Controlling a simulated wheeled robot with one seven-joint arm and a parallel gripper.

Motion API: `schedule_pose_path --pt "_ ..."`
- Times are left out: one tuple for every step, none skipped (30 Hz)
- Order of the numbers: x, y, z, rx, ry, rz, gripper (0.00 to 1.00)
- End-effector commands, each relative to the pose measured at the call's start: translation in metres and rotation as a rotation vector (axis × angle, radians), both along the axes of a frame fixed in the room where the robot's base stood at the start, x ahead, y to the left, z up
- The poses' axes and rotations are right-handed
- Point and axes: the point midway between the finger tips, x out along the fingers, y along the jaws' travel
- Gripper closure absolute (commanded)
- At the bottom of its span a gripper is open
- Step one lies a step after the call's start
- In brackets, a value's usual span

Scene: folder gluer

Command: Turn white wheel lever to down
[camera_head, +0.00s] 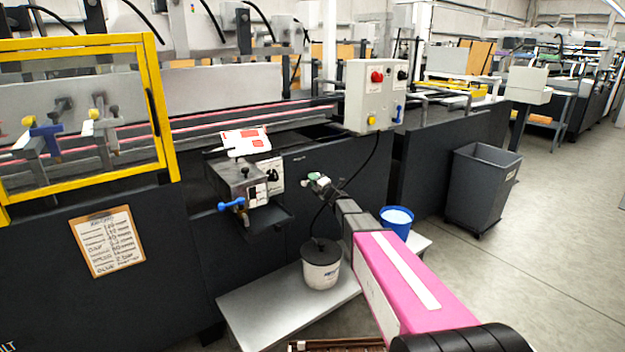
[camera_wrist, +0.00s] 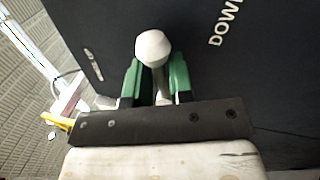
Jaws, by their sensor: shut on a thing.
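The white wheel lever shows in the wrist view as a rounded white knob (camera_wrist: 153,47) on a stem. The stem runs down between the two green fingers of my gripper (camera_wrist: 156,82), which are shut on it. The word DOWN is printed on the dark panel to the right of the knob in the wrist view. In the head view my gripper (camera_head: 317,180) is at the dark machine front, just right of the grey glue unit. The lever is small there and mostly hidden by my gripper.
A grey metal box with a blue lever (camera_head: 232,205) is left of my gripper. A white bucket (camera_head: 321,266) stands on a low grey platform (camera_head: 262,318) below, with a blue bucket (camera_head: 397,222) further right. A control box (camera_head: 374,95) is above right. The floor at right is clear beyond a grey bin (camera_head: 480,185).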

Motion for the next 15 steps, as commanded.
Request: schedule_pose_path --pt "0.0004 -0.0010 -0.0023 0.025 0.019 -0.002 1.00" --pt "0.0004 -0.0012 -0.0032 0.042 0.030 -0.002 1.00" --pt "0.0006 -0.0014 -0.0042 0.061 0.043 -0.003 1.00" --pt "0.0006 -0.0016 -0.0050 0.076 0.052 -0.002 1.00" --pt "0.0006 -0.0017 -0.0058 0.089 0.060 -0.002 1.00" --pt "0.0007 -0.0017 -0.0067 0.103 0.072 -0.002 1.00" --pt "0.0007 -0.0019 -0.0072 0.114 0.079 -0.002 1.00" --pt "0.0007 -0.0019 -0.0077 0.124 0.085 -0.002 1.00" --pt "0.0008 -0.0020 -0.0083 0.137 0.094 -0.003 1.00" --pt "0.0009 -0.0021 -0.0087 0.145 0.099 -0.003 1.00" --pt "0.0010 -0.0022 -0.0091 0.152 0.104 -0.003 1.00" --pt "0.0010 -0.0023 -0.0095 0.160 0.109 -0.004 1.00" --pt "0.0010 -0.0023 -0.0097 0.165 0.112 -0.003 1.00" --pt "0.0010 -0.0023 -0.0099 0.169 0.115 -0.003 1.00" --pt "0.0010 -0.0024 -0.0102 0.174 0.119 -0.003 1.00"
